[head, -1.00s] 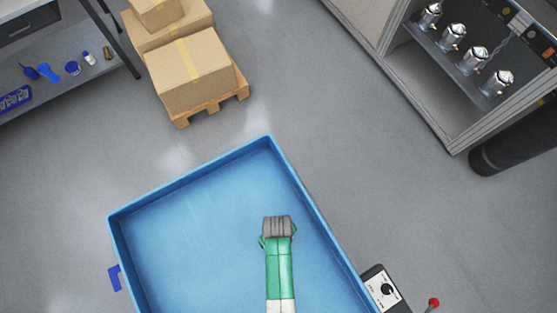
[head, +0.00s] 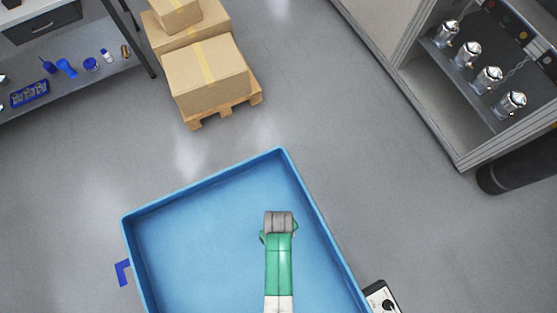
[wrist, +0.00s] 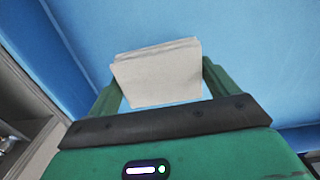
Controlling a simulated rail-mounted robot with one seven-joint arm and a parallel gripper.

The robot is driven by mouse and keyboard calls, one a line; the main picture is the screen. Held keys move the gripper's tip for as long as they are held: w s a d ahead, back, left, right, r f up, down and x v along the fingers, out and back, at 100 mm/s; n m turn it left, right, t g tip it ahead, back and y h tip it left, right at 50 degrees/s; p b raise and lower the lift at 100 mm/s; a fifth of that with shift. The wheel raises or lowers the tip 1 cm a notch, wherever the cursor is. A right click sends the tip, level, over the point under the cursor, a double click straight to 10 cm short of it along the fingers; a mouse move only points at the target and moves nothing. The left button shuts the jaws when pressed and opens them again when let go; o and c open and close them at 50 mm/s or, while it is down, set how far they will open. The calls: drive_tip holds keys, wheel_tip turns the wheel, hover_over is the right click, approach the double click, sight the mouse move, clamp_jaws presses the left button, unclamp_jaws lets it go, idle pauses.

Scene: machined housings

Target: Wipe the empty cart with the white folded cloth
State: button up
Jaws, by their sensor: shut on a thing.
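The empty cart (head: 190,225) is a blue tray with raised walls, seen from above in the head view. Its blue floor also fills most of the wrist view (wrist: 245,35). The white folded cloth (wrist: 158,72) is held between the green fingers of my gripper (wrist: 160,85) in the wrist view. My gripper is shut on it, over the cart. I cannot tell whether the cloth touches the cart floor. In the head view my arm hides the gripper and the cloth.
Cardboard boxes (head: 207,75) on a wooden pallet (head: 225,110) stand beyond the cart. A workbench (head: 80,80) with blue items is at the upper left. A cabinet (head: 430,95) holding several shiny metal parts is at the upper right. A control box (head: 381,298) sits by the cart's right side.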

drive_tip(key=shift+r+p, duration=1.35)
drive_tip(key=shift+r, duration=0.4)
